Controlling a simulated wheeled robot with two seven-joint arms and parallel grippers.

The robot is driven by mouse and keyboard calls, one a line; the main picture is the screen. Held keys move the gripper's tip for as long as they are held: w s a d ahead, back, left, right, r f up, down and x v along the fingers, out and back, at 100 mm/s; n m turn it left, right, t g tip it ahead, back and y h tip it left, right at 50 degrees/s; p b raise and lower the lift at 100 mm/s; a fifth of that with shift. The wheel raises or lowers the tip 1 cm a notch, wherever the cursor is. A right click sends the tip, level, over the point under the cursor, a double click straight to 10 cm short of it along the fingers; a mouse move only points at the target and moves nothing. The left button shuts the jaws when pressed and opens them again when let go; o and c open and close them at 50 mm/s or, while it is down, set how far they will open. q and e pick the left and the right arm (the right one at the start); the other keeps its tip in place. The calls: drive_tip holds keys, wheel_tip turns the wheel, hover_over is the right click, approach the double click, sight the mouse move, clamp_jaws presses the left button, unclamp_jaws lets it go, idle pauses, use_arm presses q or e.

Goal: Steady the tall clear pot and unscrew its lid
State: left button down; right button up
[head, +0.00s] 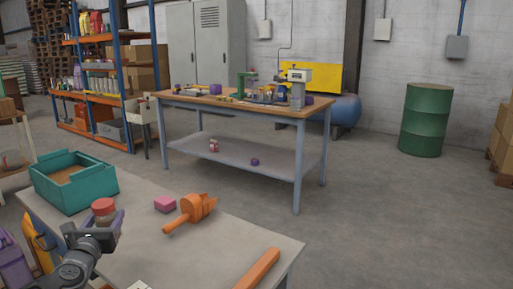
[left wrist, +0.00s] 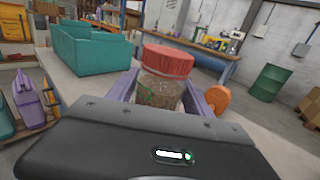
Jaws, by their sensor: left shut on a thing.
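The tall clear pot (left wrist: 160,93) has a red lid (left wrist: 167,60) on top and some brownish-green contents. In the head view the lid (head: 103,205) shows above my left gripper (head: 105,220), near the left end of the grey table. My left gripper's purple fingers (left wrist: 168,100) are shut on the pot's body, one on each side, below the lid. The pot stands about upright in the grip. Its lower part is hidden behind the gripper's body, so I cannot tell whether it touches the table. My right gripper is not in view.
A teal box (head: 75,181) stands behind the pot at the table's left end. A pink block (head: 165,203), an orange tool (head: 193,211) and an orange bar (head: 257,270) lie to the right. Bare tabletop (head: 215,245) lies between them. A workbench (head: 245,107) stands farther back.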

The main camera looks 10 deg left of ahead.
use_arm(q)
drive_tip(key=s+d+f+m+h, duration=0.1)
drive_tip(key=s+d+m+h, duration=0.1)
drive_tip(key=d, duration=0.7)
drive_tip(key=s+d+f+m+h, duration=0.2)
drive_tip(key=d+h, duration=0.2)
drive_tip(key=d, duration=0.6)
drive_tip(key=s+d+f+m+h, duration=0.2)
drive_tip(key=d+h, duration=0.1)
drive_tip(key=d, duration=0.6)
drive_tip(key=shift+s+d, duration=0.25)
drive_tip(key=shift+d, duration=0.15)
drive_tip(key=r+n+y+p, duration=0.1)
drive_tip(key=p, duration=0.4)
drive_tip(key=w+r+n+y+p, duration=0.1)
drive_tip(key=r+y+p, duration=0.1)
drive_tip(key=p, duration=0.2)
drive_tip(key=w+r+n+y+p, duration=0.1)
drive_tip(key=y+p, duration=0.1)
drive_tip(key=p, duration=0.3)
drive_tip(key=shift+r+p, duration=0.3)
drive_tip(key=shift+p, duration=0.05)
